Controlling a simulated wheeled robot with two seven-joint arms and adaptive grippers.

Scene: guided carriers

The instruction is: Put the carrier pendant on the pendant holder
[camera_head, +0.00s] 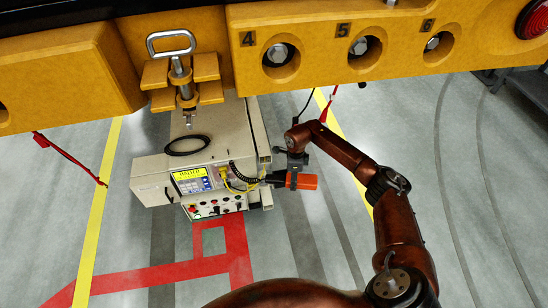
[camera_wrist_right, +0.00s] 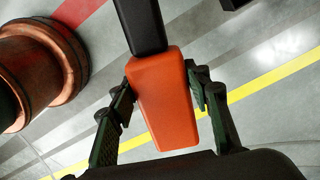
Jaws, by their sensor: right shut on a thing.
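The carrier pendant (camera_head: 303,181) has an orange body and a dark end pointing left towards the beige carrier (camera_head: 158,180). My right gripper (camera_head: 292,172) is shut on the pendant, beside the carrier's right side. In the right wrist view the orange body (camera_wrist_right: 163,105) sits between the two fingers, and the black end (camera_wrist_right: 139,25) extends up past them. I cannot pick out the pendant holder clearly near the carrier's side, nor tell whether the black end touches it. My left gripper is not in view.
The carrier has a control panel (camera_head: 192,181), buttons and yellow cables (camera_head: 238,186). Grey floor (camera_head: 480,180) is clear at right.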

